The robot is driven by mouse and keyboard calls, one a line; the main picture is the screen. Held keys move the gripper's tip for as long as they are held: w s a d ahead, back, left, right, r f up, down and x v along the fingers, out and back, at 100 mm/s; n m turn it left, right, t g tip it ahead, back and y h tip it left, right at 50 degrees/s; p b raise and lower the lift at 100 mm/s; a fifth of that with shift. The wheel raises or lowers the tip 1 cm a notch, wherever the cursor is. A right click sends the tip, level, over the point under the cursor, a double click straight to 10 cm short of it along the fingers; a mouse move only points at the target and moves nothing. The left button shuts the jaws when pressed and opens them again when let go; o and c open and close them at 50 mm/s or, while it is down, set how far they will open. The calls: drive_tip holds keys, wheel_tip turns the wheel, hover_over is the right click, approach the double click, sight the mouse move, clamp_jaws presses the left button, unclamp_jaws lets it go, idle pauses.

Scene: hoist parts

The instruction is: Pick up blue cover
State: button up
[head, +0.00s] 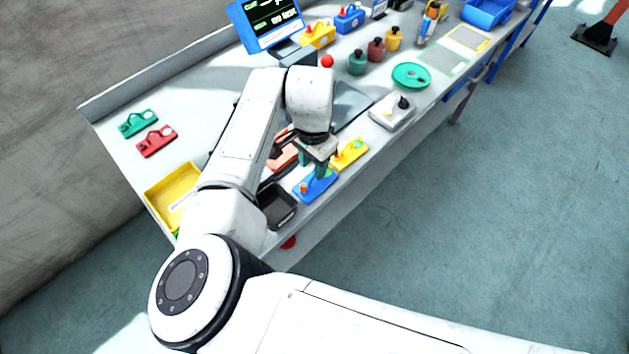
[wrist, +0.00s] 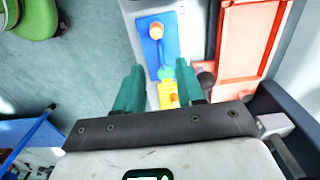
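The blue cover (head: 318,188) is a flat blue plate with a raised blue handle and an orange knob at one end. It lies on the workbench near its front edge, and it also shows in the wrist view (wrist: 152,50). My gripper (head: 312,166) is above the blue cover, pointing down. Its teal fingers are apart with nothing held between them in the wrist view (wrist: 160,70). The near end of the cover is partly hidden by the fingers, and a green knob and a yellow part show between them. I cannot tell whether the fingers touch the cover.
A yellow plate (head: 350,153) lies close beside the cover. An orange-red piece (head: 284,155) lies on the other side, partly behind my arm. A black tray (head: 279,206) and a yellow tray (head: 170,190) stand to the left. Open floor (head: 480,220) lies past the bench edge.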

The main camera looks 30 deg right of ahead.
drive_tip(key=shift+w+d+f+p, duration=0.15)
drive_tip(key=shift+f+p, duration=0.15)
drive_tip(key=shift+f, duration=1.25)
drive_tip(key=shift+d+f+p, duration=0.1)
drive_tip(key=shift+f+p, duration=0.2)
drive_tip(key=shift+f, duration=1.2)
clamp_jaws()
